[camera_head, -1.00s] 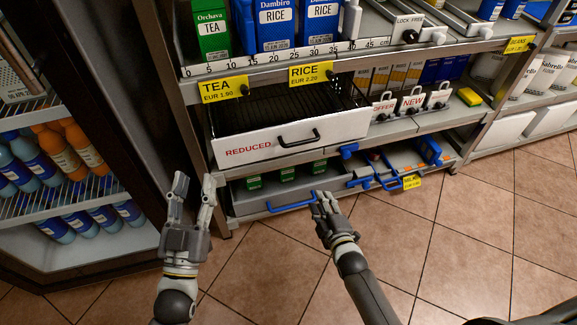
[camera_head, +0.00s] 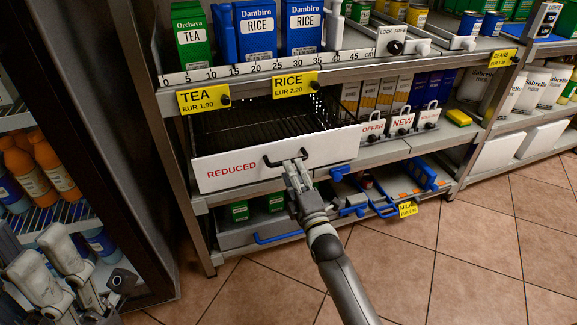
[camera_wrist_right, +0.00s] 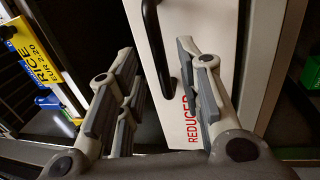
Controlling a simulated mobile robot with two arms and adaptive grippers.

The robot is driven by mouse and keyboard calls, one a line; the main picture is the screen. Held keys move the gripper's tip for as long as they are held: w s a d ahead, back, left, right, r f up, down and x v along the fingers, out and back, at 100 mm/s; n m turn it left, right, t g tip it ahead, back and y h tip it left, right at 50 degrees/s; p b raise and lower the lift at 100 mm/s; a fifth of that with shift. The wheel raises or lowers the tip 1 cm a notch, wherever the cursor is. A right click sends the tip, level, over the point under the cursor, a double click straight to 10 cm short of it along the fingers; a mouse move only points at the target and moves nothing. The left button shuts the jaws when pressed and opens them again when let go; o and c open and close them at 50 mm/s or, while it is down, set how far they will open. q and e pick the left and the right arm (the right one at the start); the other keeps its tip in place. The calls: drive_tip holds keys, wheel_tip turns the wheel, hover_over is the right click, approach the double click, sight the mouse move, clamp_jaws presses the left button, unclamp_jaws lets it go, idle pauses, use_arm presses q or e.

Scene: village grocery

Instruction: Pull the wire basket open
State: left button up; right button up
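The wire basket (camera_head: 262,125) is a dark mesh bin under the lowest price rail, with a white front panel (camera_head: 225,162) marked REDUCED. Its black bar handle (camera_head: 285,158) is on the right half of the panel. My right gripper (camera_head: 294,170) is at the handle, its fingers partly covering it. In the right wrist view, the fingers of my right gripper (camera_wrist_right: 156,58) are apart, with the black handle (camera_wrist_right: 155,50) between them; contact is not clear. My left gripper (camera_head: 42,245) is open and empty at the lower left, by the bottle cooler.
A lower shelf has a blue-handled drawer (camera_head: 280,236) and blue-edged racks (camera_head: 390,190). Small OFFER and NEW boxes (camera_head: 402,122) stand right of the basket. Rice boxes (camera_head: 257,30) stand above. The tiled floor (camera_head: 440,260) in front is clear.

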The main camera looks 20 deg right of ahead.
drive_tip(key=shift+w+r+b, duration=0.2)
drive_tip(key=shift+w+b, duration=0.1)
drive_tip(key=shift+w, duration=0.8)
drive_tip(key=shift+w+r+b, duration=0.2)
drive_tip(key=shift+w+b, duration=0.05)
drive_tip(key=shift+w, duration=0.8)
clamp_jaws()
